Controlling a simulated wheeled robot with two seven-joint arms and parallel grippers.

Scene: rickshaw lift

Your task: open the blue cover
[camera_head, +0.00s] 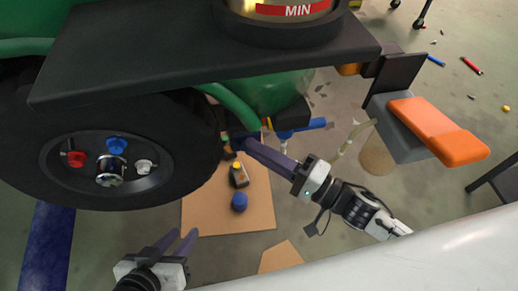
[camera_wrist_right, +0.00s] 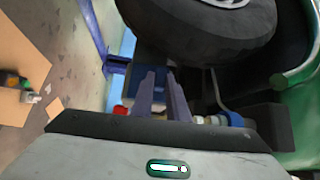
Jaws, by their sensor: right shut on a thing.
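My right gripper (camera_head: 243,143) reaches in from the right, under the dark platform beside the black wheel. Its fingers (camera_wrist_right: 160,78) are shut on a small part there, seemingly the blue cover (camera_wrist_right: 143,68), a dark blue block at the fingertips in the right wrist view. The fingers and shadow hide much of it. A blue cap-like end (camera_wrist_right: 235,119) on a metal fitting and a small red part (camera_wrist_right: 120,111) show on either side of the fingers. My left gripper (camera_head: 179,238) is open and empty at the bottom left, below the wheel.
The black wheel (camera_head: 190,170) stands close left of the right gripper. The dark platform (camera_head: 200,50) overhangs above. Cardboard (camera_head: 200,215) on the floor bears a blue round item (camera_head: 239,201) and a small bottle (camera_head: 239,176). An orange-topped grey block (camera_head: 435,130) is at right.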

